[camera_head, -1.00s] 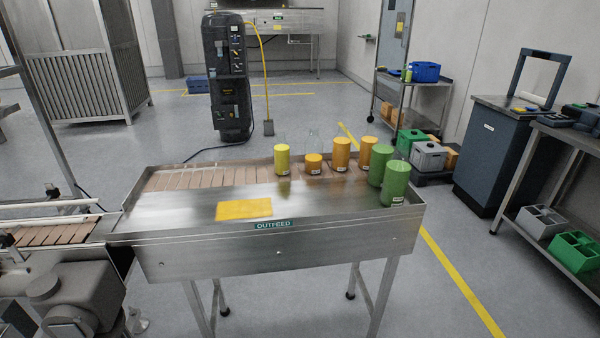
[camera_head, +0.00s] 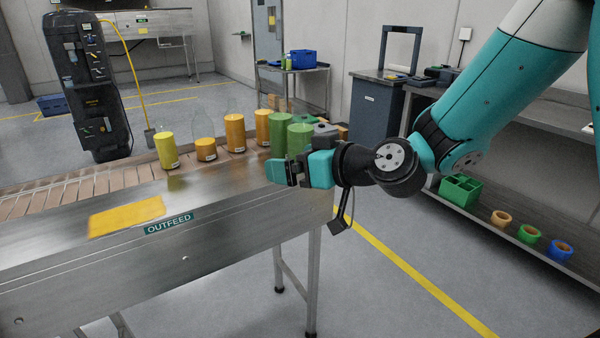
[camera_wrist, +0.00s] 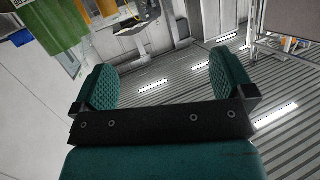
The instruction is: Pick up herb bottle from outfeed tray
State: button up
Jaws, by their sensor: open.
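Two green-filled bottles, which look like the herb ones, stand at the right end of the outfeed tray (camera_head: 215,225). The left one (camera_head: 279,134) is partly behind the right one (camera_head: 299,140). My gripper (camera_head: 284,172) is open and empty at the tray's right end, just in front of the green bottles, and hides their lower parts. In the wrist view my two teal fingers (camera_wrist: 158,84) are spread with nothing between them. A green bottle (camera_wrist: 62,22) shows there at the upper left, outside the fingers.
Beside the green bottles stand two orange bottles (camera_head: 235,133), a shorter orange-filled one (camera_head: 206,149) and a yellow one (camera_head: 166,151). A yellow sheet (camera_head: 126,215) lies on the tray. A shelf unit (camera_head: 520,245) with coloured rings stands at the right.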

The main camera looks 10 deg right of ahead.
aim_at(301, 139)
jog(key=w+d+f+m+t+h+b, duration=0.35)
jog(key=w+d+f+t+h, duration=0.3)
jog(key=d, duration=0.35)
jog(key=shift+m+g, duration=0.35)
jog(key=shift+m, duration=0.1)
jog(key=w+p, duration=0.4)
jog(key=p, duration=0.1)
jog(key=w+a+p, duration=0.1)
jog(key=w+p, duration=0.3)
jog(key=p, duration=0.2)
jog(key=w+a+p, duration=0.1)
jog(key=w+p, duration=0.3)
jog(key=p, duration=0.2)
jog(key=shift+w+f, duration=0.1)
jog(key=shift+w, duration=0.05)
jog(key=w+p, duration=0.1)
jog(key=w, duration=0.1)
jog(key=w+a+p, duration=0.1)
jog(key=w+p, duration=0.1)
jog(key=shift+w+a+p, duration=0.1)
jog(key=shift+w+p, duration=0.1)
jog(key=shift+p, duration=0.1)
jog(key=shift+w, duration=0.3)
jog(key=c, duration=1.3)
jog(key=shift+r, duration=0.2)
